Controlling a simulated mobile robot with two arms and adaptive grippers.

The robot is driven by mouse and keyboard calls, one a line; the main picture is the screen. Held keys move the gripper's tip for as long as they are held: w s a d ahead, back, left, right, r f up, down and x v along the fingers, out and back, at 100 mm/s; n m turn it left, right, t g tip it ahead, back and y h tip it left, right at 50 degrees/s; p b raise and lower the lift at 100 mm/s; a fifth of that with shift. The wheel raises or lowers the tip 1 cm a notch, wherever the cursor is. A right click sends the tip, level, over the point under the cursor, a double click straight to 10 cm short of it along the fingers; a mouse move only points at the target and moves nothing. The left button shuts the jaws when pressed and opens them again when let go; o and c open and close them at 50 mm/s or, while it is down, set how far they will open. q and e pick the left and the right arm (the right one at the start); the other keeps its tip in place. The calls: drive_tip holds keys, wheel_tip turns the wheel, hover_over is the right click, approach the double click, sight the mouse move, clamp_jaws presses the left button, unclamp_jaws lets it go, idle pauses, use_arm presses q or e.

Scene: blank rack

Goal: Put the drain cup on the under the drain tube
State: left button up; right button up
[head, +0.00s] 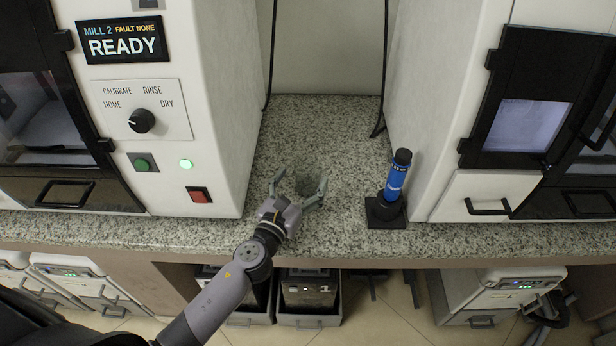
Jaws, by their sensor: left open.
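My left gripper (301,177) reaches in from the front and is open. I cannot make out the drain tube for certain. My right gripper is not in view.
The left machine (215,90) has a READY screen, a knob and buttons. A blue and black cylinder (396,178) stands on a black base right of the gripper, close to the right machine (430,100). Black cables (384,75) hang behind. The counter behind the cup is clear.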

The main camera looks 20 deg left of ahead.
sight(313, 161)
use_arm(q)
drive_tip(key=w, duration=0.4)
drive_tip(key=shift+d+r, duration=0.2)
drive_tip(key=shift+d, duration=0.1)
drive_tip(key=shift+c, duration=0.5)
drive_tip(key=c, duration=1.2)
